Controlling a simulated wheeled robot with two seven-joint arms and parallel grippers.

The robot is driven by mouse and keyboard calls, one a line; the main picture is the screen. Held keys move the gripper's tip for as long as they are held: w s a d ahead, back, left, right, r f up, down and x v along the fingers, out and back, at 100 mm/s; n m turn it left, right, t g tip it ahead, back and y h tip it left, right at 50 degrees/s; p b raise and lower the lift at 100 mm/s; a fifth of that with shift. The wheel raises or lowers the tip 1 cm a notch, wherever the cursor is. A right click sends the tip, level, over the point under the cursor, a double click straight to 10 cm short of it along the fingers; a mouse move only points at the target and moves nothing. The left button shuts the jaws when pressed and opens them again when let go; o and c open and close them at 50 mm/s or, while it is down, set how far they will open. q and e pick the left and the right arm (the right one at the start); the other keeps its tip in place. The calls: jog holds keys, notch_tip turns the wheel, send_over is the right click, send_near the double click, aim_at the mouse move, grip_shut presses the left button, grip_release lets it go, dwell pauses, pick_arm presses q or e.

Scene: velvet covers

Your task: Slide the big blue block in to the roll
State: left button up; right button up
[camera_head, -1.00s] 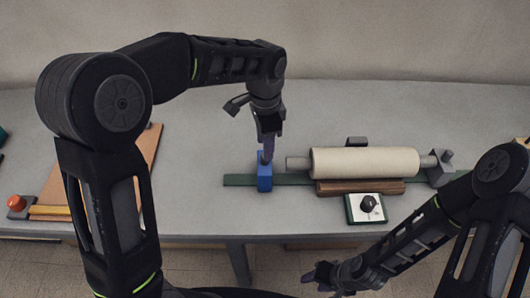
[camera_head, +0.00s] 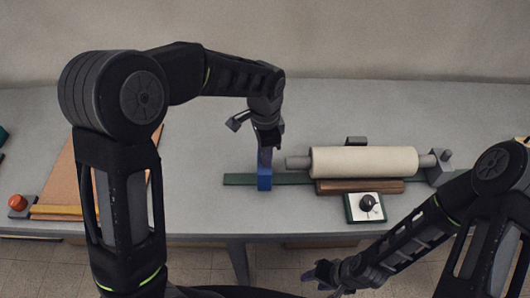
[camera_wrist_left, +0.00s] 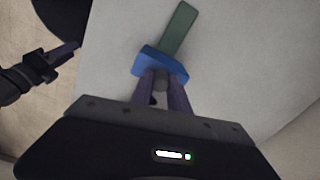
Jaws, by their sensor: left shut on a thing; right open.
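The big blue block (camera_head: 264,182) sits across the green rail (camera_head: 240,180), a little left of the roll. It also shows in the left wrist view (camera_wrist_left: 160,63). My left gripper (camera_head: 265,158) points down and is shut on the block's upper part. The cream roll (camera_head: 364,161) lies on a grey bar above a wooden cradle (camera_head: 360,187). The bar's left end (camera_head: 298,163) stands close to the block, with a small gap. My right gripper (camera_head: 322,275) is open and empty in front of the table's front edge.
A grey end block (camera_head: 440,168) stands at the roll's right end. A white box with a black knob (camera_head: 366,208) is in front of the cradle. A brown board (camera_head: 77,180) and an orange button (camera_head: 16,203) are at the left. The table behind the roll is mostly clear.

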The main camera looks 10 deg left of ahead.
pick_arm(q)
grip_shut()
dwell(0.8)
jog(key=d, duration=0.2)
jog(key=w+d, duration=0.1)
jog(key=d, duration=0.1)
jog(key=o, duration=0.7)
grip_release()
jog(key=shift+c, duration=0.2)
notch_tip(320, 180, up, 8)
jog(key=shift+b, duration=0.45)
